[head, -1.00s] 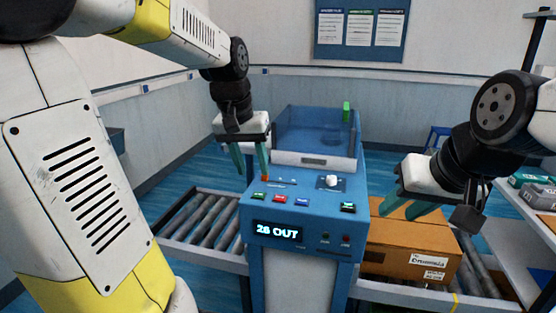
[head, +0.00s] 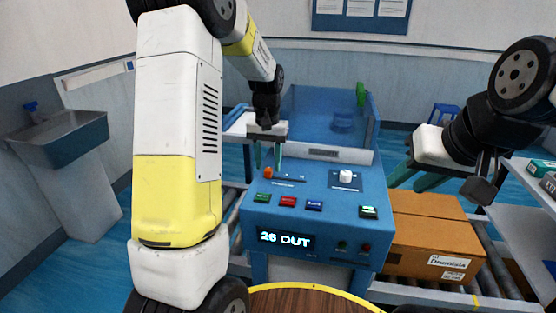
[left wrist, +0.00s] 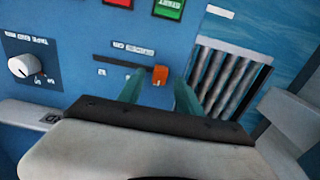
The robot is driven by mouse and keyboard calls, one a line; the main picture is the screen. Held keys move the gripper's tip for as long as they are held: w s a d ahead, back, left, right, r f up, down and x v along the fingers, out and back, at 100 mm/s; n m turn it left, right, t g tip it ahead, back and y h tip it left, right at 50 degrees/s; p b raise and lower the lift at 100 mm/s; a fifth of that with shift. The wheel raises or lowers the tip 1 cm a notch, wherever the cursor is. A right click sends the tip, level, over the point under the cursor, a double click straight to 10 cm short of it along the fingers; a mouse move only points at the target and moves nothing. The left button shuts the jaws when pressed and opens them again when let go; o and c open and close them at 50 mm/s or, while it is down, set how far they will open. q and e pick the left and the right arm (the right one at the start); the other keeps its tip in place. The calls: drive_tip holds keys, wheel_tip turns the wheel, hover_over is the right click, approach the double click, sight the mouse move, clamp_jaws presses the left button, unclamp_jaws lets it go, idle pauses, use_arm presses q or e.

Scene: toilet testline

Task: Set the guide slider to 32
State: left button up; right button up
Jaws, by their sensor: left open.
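The guide slider's orange knob (head: 268,172) is at the left end of its slot on the blue machine's sloped panel (head: 325,200). The display (head: 286,239) reads "26 OUT". My left gripper (head: 268,161) points down at the slider, open. In the left wrist view the orange knob (left wrist: 160,74) shows between the tips of my left gripper (left wrist: 160,88), at one end of the dark slot (left wrist: 118,62). Contact cannot be told. My right gripper (head: 414,180) is off to the right, open and empty, above a cardboard box.
A white dial (head: 345,176) sits right of the slider. Several coloured buttons (head: 287,202) line the panel below it. The cardboard box (head: 435,235) lies on the roller conveyor (head: 508,262). A sink (head: 62,140) is at the left wall. A round wooden top (head: 310,301) is at the bottom.

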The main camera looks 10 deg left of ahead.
use_arm(q)
drive_tip(key=shift+f, duration=0.9)
clamp_jaws()
idle(0.8)
